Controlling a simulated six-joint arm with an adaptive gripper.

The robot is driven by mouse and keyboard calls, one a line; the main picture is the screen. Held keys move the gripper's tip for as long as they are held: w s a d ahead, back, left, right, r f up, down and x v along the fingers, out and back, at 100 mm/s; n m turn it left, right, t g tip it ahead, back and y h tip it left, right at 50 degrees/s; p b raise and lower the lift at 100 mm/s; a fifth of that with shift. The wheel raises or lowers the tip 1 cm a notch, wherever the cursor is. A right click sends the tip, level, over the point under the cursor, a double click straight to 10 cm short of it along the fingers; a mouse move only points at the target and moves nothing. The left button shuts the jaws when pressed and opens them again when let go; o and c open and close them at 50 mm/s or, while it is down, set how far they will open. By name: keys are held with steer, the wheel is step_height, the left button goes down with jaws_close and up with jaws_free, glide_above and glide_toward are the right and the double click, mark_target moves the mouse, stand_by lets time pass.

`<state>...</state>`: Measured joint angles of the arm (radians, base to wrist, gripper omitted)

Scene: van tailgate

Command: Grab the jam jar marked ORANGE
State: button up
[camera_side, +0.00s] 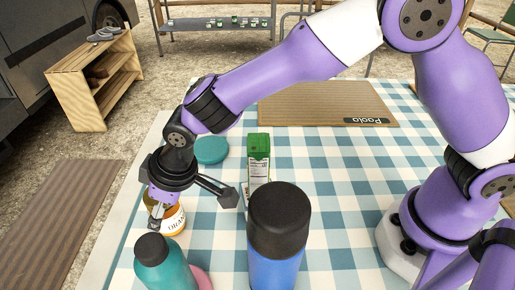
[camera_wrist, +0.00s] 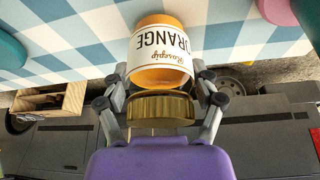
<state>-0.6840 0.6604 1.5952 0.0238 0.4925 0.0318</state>
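The jam jar marked ORANGE (camera_side: 174,220) stands on the checked cloth near the table's left edge, partly hidden by my gripper and a teal bottle. In the wrist view the jar (camera_wrist: 160,78) shows its white label upside down, orange contents and a gold lid (camera_wrist: 160,107). My gripper (camera_side: 157,216) is tilted down over the jar. In the wrist view its two fingers (camera_wrist: 159,68) lie on either side of the jar, close to it, with narrow gaps seeming to show beside the lid. Firm contact is not visible.
A teal bottle (camera_side: 165,265) and a blue bottle with a dark cap (camera_side: 275,262) stand in front. A green carton (camera_side: 258,160) and a teal round item (camera_side: 211,150) are behind. A pink item (camera_side: 202,280) lies by the teal bottle. A brown mat (camera_side: 325,103) lies farther back.

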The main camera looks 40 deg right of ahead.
steer(key=c, duration=0.3)
steer(key=shift+f, duration=0.1)
